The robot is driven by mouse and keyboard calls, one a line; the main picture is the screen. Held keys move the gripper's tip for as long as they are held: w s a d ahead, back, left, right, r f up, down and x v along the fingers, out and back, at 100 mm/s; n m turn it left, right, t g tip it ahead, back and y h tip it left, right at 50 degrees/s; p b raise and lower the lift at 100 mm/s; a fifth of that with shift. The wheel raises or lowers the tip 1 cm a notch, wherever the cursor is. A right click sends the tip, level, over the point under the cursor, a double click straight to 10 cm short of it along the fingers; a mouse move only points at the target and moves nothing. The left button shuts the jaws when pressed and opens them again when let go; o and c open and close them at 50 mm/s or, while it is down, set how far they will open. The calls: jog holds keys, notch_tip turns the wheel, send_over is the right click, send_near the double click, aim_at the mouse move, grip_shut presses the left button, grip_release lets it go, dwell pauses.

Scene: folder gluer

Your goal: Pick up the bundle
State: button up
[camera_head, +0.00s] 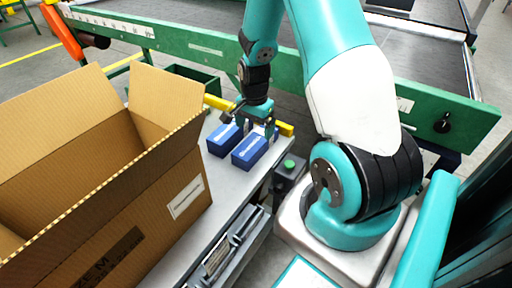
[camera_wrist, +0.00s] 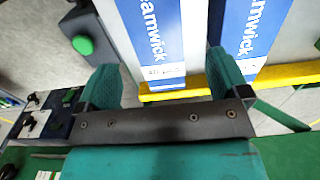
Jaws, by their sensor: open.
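Two blue-and-white bundles stand side by side on the grey table. The right one (camera_head: 249,153) is nearer the green button, and the left one (camera_head: 222,139) is beside it. My gripper (camera_head: 258,128) is over the far end of the bundles, pointing down. In the wrist view, my gripper (camera_wrist: 162,78) is open, with one bundle (camera_wrist: 158,32) lying between the lines of its two fingers. The other bundle (camera_wrist: 266,30) is to the right of the right finger. I cannot tell whether the fingers touch either bundle.
A large open cardboard box (camera_head: 160,180) stands left of the bundles. A yellow bar (camera_head: 284,128) runs behind them, with a green machine rail (camera_head: 200,45) beyond. A control box with a green button (camera_head: 289,164) is at the right. The table front is clear.

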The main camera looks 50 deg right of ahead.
aim_at(256, 140)
jog(key=f, duration=0.6)
jog(key=shift+s+d+b, duration=0.15)
jog(key=shift+d+b, duration=0.05)
jog(key=shift+b, duration=0.2)
jog(key=shift+r, duration=0.1)
jog(key=c, duration=1.2)
jog(key=shift+o, duration=0.2)
jog(key=shift+r, duration=0.1)
